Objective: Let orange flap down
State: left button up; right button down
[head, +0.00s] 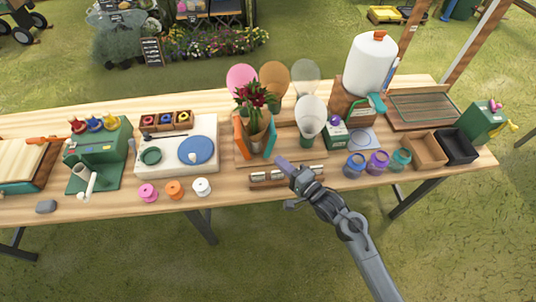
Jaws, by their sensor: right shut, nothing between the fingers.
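The orange flap (240,138) stands up, tilted, at the left side of the bouquet (257,112) near the middle of the table. A teal flap (270,139) stands at the bouquet's right side. The bouquet has dark red flowers in a brown paper wrap and hides part of the space between the flaps. My right gripper (285,166) is shut and empty, in front and to the right of the flaps, apart from the orange one. My left gripper is out of view.
Spools (174,189) stand to the left. A large white jug (369,66) stands behind right.

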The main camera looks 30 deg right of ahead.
jog(key=a+b+x, duration=0.1)
jog(key=a+x, duration=0.1)
jog(key=x, duration=1)
jog(key=shift+s+a+b, duration=0.25)
jog(key=shift+a+b, duration=0.15)
